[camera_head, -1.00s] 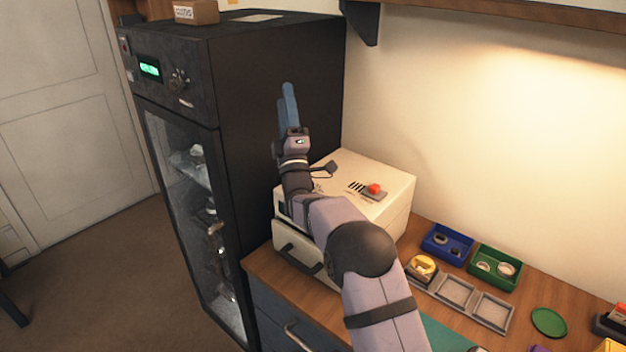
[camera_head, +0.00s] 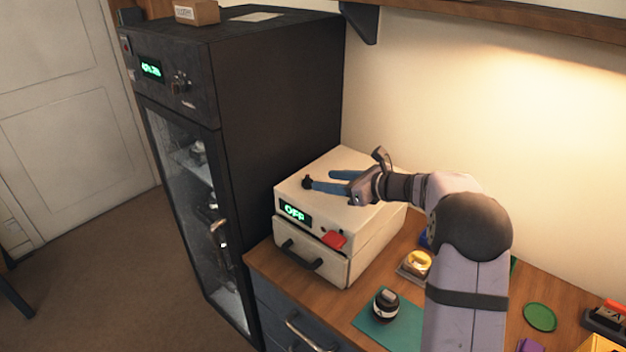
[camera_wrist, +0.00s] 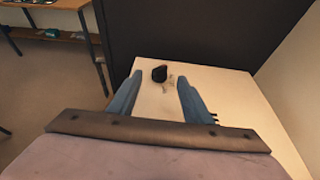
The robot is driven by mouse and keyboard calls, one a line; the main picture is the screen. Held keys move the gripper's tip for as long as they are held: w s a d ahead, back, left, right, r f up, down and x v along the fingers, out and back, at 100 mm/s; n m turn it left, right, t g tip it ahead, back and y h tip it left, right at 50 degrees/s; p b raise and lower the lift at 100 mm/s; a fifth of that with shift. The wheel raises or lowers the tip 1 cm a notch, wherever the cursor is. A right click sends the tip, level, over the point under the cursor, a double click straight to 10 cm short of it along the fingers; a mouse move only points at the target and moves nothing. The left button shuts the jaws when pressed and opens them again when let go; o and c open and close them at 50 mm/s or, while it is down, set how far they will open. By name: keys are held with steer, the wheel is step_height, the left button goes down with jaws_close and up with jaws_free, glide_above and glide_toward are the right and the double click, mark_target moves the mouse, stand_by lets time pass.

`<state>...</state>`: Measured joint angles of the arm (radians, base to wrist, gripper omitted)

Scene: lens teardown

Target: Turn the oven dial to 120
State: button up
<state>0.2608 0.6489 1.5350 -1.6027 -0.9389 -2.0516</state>
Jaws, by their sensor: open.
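The oven (camera_head: 300,240) is a cream box on the bench, with a green display (camera_head: 294,212) reading OFF. A small dark dial (camera_head: 307,182) sits on its top near the front left edge; it also shows in the wrist view (camera_wrist: 159,73). My gripper (camera_head: 324,180) is over the oven top, with its blue fingers apart and pointing left at the dial. In the wrist view the dial appears between the two fingertips (camera_wrist: 160,80), with gaps on both sides. I cannot tell whether the tips are beyond it. The markings beside the dial are too small to read.
A tall black cabinet (camera_head: 275,110) with its own green readout (camera_head: 151,68) and knob stands close left of the oven. A red switch (camera_head: 335,240) is on the oven's front. A black lens part (camera_head: 385,305) stands on a green mat (camera_head: 372,328) in front.

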mark_target(310, 181)
steer(key=shift+s+d+f, duration=0.2)
steer(key=shift+d+f, duration=0.05)
steer(key=shift+p+x, duration=1.5)
steer(key=shift+x, duration=1.3)
steer(key=shift+p+x, duration=0.35)
steer(key=shift+x, duration=0.6)
steer(key=shift+c, duration=0.4)
steer(key=c, duration=1)
